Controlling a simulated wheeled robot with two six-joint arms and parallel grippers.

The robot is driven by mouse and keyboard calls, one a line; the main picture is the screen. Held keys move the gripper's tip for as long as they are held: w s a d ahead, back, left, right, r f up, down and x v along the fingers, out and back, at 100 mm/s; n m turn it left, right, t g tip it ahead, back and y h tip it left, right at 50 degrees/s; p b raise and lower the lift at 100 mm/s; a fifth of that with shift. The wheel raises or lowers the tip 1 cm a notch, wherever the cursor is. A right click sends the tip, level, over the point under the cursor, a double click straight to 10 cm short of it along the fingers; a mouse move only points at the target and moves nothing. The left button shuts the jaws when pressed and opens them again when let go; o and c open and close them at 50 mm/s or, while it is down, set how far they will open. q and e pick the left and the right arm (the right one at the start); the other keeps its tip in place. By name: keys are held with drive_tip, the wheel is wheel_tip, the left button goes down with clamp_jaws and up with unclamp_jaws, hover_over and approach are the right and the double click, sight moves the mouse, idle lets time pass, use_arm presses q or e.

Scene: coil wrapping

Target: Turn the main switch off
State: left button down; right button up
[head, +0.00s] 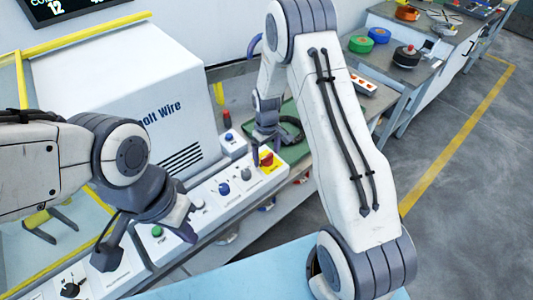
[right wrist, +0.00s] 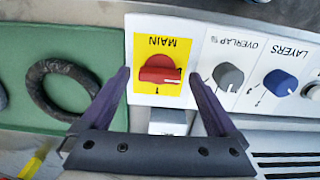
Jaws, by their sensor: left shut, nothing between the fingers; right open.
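The main switch is a red rotary knob (right wrist: 160,70) on a yellow plate (right wrist: 143,42) marked MAIN, upside down in the right wrist view. Its handle lies roughly crosswise in that view; small marks beside it are hard to read. In the head view the red knob (head: 266,158) is at the far end of the white control panel. My right gripper (right wrist: 159,76) is open, with one finger on each side of the yellow plate and nothing between them; no contact with the knob shows. My left gripper (head: 150,240) is shut and empty over the panel's near part.
A grey OVERLAP knob (right wrist: 228,77) and blue LAYERS knob (right wrist: 280,82) sit beside the switch. A dark coil ring (right wrist: 62,90) lies on a green mat (right wrist: 18,45) on the other side. A green button (head: 157,231) is near my left gripper. The white wire machine (head: 125,90) stands behind.

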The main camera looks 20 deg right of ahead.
sight(267, 156)
use_arm(q)
drive_tip(key=shift+f+b, duration=0.85)
use_arm(e)
wheel_tip(267, 156, up, 10)
drive_tip(key=shift+r, duration=0.25)
